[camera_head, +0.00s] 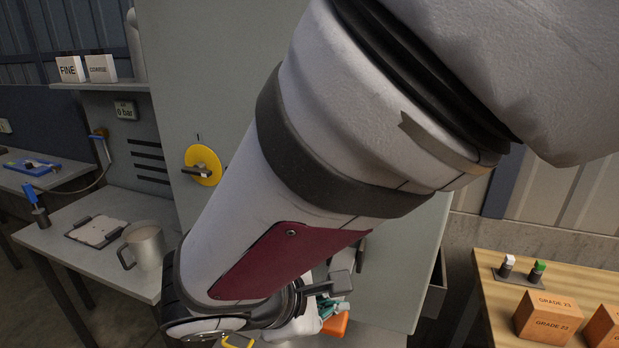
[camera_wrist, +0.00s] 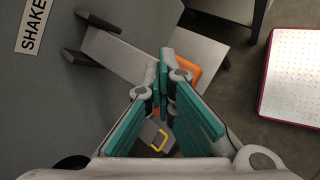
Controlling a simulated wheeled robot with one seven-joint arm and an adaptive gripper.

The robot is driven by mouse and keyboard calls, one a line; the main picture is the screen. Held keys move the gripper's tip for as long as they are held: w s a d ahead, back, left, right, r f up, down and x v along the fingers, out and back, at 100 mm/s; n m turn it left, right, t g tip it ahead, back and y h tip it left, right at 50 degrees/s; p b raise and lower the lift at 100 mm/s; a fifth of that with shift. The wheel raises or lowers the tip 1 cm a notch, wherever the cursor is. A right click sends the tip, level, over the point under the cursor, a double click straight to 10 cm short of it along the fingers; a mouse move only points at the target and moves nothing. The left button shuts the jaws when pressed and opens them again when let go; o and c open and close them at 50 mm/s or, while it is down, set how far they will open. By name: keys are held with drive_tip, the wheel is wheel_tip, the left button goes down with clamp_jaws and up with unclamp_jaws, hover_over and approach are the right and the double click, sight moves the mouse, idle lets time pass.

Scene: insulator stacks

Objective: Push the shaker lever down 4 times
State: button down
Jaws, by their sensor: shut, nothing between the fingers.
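The grey cabinet panel in the wrist view (camera_wrist: 45,110) bears a white label (camera_wrist: 34,27) reading "SHAKE", cut off by the frame edge. Dark bar-like parts (camera_wrist: 97,20) stick out from the panel near the label. I cannot tell for certain which of them is the shaker lever. My gripper (camera_wrist: 164,60) has teal fingers, shut and empty, pointing past the panel toward a grey surface with an orange part (camera_wrist: 186,70). In the head view my forearm covers much of the cabinet (camera_head: 215,105), and little of the gripper (camera_head: 326,311) shows, low at the centre.
A yellow round dial (camera_head: 203,165) is on the cabinet. A metal mug (camera_head: 145,245) stands on the left bench. Orange grade boxes (camera_head: 547,318) sit on the wooden table (camera_head: 490,262) at right. A yellow handle (camera_wrist: 160,140) shows below my fingers. Open floor (camera_wrist: 235,95) lies right of them.

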drive_tip(key=shift+f+b, duration=0.9)
drive_tip(key=shift+f, duration=0.45)
idle(1.1)
drive_tip(key=shift+r, duration=0.1)
idle(0.4)
drive_tip(key=shift+r+p, duration=2.1)
drive_tip(key=shift+r, duration=0.9)
drive_tip(key=shift+r, duration=0.1)
wheel_tip(320, 180, up, 5)
drive_tip(key=p, duration=0.3)
idle(0.4)
